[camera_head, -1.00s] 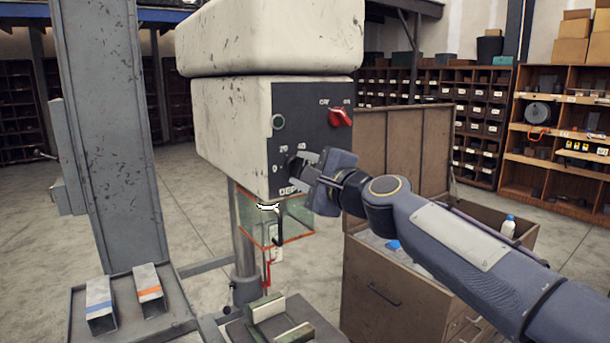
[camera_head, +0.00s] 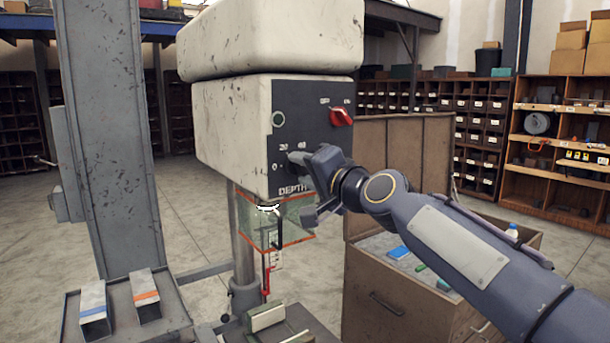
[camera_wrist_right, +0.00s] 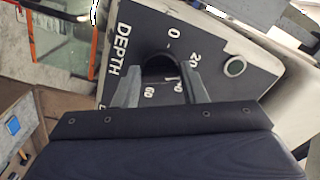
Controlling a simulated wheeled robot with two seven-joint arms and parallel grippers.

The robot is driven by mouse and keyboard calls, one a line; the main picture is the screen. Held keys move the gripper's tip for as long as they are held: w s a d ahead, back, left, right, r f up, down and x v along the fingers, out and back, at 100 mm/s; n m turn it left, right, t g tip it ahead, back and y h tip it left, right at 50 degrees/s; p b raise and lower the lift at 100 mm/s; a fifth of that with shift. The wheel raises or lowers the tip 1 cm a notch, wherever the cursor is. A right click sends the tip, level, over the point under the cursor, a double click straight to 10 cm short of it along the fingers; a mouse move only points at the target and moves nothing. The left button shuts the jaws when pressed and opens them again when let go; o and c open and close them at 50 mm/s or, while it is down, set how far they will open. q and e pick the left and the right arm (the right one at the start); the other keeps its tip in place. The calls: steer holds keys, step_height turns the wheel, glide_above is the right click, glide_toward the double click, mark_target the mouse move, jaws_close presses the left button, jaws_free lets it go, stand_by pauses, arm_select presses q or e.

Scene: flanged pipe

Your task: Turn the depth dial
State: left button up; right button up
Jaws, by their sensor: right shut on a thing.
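The depth dial (camera_wrist_right: 159,63) is a dark round knob on the black control panel (camera_head: 312,118) of the drill press. The white word DEPTH and the scale numbers around the dial show in the right wrist view. My right gripper (camera_wrist_right: 161,74) is shut on the dial, one grey finger on each side of it. In the head view, my right gripper (camera_head: 299,160) reaches the panel from the right and hides most of the dial. The dial's pointer cannot be made out. My left gripper is not in view.
A red switch (camera_head: 341,117) and a round green button (camera_head: 278,119) sit above on the same panel. A clear guard with red edges (camera_head: 290,226) hangs below the head. A brown cabinet (camera_head: 385,300) stands under my right arm.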

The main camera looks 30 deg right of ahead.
steer(key=shift+f+n, duration=0.1)
steer(key=shift+n, duration=0.4)
steer(key=o, duration=1)
steer(key=s+b, duration=0.2)
steer(key=s, duration=0.6)
steer(key=shift+d, duration=0.3)
steer(key=shift+w, duration=0.1)
